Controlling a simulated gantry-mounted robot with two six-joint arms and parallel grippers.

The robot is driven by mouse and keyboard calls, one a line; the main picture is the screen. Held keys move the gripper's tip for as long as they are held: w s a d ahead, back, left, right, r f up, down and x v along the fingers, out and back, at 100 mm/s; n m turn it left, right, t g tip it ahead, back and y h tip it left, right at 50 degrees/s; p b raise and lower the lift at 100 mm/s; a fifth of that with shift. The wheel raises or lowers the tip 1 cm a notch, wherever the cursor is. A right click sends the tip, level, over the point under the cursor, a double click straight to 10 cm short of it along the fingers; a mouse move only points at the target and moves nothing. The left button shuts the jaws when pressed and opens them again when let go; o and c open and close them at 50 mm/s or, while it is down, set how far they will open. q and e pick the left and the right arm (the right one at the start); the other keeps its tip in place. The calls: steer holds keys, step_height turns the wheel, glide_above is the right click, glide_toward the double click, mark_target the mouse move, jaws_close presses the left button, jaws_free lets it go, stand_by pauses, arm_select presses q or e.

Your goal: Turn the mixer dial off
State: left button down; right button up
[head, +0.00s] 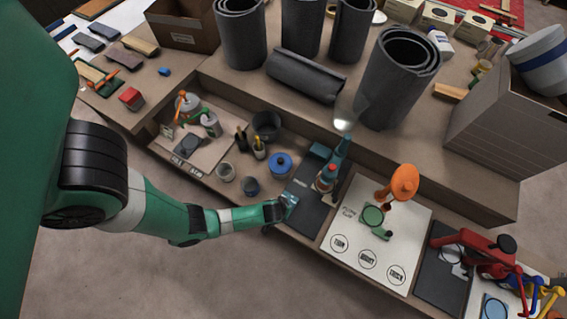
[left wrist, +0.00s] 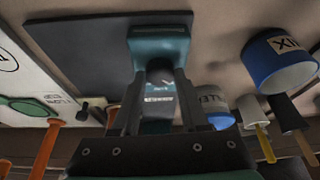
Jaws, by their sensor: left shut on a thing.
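The teal mixer (head: 340,150) stands on a dark mat (head: 311,213) near the bench's front edge. My left gripper (head: 284,206) is at the front of its teal base (head: 290,198). In the left wrist view the mixer base (left wrist: 160,45) is straight ahead. A dark round dial (left wrist: 159,70) lies between the fingertips of my left gripper (left wrist: 158,88), which is shut on it. A small pale label sits just below the dial, too small to read for certain. The dial is hidden by the gripper in the head view. My right gripper is not in view.
A blue-lidded pot (head: 280,165) and several cups stand left of the mixer. Right of it, a white board (head: 350,262) with printed circles carries an orange tool (head: 402,183). Red clamps (head: 480,250) lie farther right.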

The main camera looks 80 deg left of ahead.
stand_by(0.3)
arm_select(q)
steer(key=shift+c, duration=2.1)
jaws_free()
steer(key=shift+r, duration=0.1)
steer(key=p+v, duration=1)
steer(key=v, duration=0.1)
steer(key=shift+r+p, duration=0.2)
steer(key=shift+p, duration=0.15)
steer(key=shift+d, duration=0.1)
